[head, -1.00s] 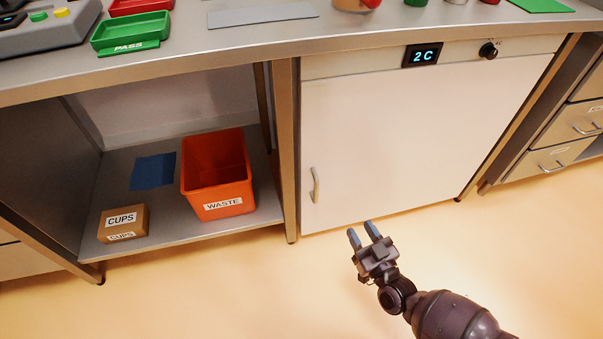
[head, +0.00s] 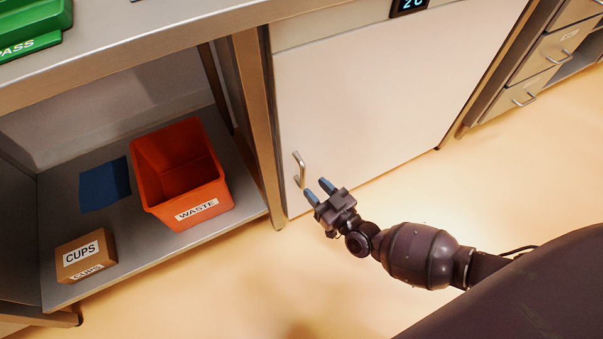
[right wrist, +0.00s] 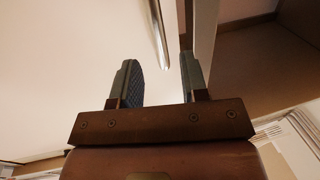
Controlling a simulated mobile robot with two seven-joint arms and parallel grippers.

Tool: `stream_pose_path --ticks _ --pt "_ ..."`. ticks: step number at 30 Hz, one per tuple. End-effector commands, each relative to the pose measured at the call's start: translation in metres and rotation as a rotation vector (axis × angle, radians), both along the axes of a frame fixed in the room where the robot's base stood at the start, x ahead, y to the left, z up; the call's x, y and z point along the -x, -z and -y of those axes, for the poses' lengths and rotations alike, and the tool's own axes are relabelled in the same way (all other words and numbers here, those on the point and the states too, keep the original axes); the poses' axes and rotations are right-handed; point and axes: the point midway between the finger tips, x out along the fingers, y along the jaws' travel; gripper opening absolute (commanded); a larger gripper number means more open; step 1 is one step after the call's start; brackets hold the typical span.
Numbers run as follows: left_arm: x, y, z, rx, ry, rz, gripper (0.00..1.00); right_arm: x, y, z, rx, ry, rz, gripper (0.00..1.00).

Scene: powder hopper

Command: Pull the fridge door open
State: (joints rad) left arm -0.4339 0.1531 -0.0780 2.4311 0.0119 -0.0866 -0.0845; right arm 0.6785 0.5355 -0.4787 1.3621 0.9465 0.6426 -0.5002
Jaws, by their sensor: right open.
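The white fridge door (head: 380,95) is shut under the counter. Its vertical metal handle (head: 299,169) is near the door's left edge. My right gripper (head: 318,188) is open and just in front of the lower end of the handle, with its fingertips close to it. In the right wrist view the handle (right wrist: 158,40) shows beyond and between the two fingers of the open right gripper (right wrist: 162,82). I cannot tell whether a finger touches it. My left gripper is not in view.
An orange waste bin (head: 182,175) and a cups box (head: 86,254) stand on the open shelf (head: 150,255) left of the fridge. A counter leg (head: 258,130) stands beside the door's left edge. Drawers (head: 545,62) are at the right. The floor before the door is clear.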

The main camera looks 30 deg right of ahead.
Motion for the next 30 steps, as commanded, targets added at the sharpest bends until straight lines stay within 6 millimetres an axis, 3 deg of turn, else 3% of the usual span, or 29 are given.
stream_pose_path --ticks 10,23,25,30 --pt "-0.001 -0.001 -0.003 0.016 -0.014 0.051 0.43 -0.046 0.003 -0.012 0.000 0.000 -0.003 0.41" --pt "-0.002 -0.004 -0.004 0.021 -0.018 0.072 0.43 -0.057 0.000 -0.013 0.000 0.000 -0.001 0.41" --pt "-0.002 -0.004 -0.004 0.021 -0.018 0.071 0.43 -0.057 0.000 -0.013 0.000 0.000 -0.001 0.35" --pt "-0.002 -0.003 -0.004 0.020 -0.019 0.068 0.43 -0.057 0.000 -0.013 0.000 0.000 -0.001 0.09"
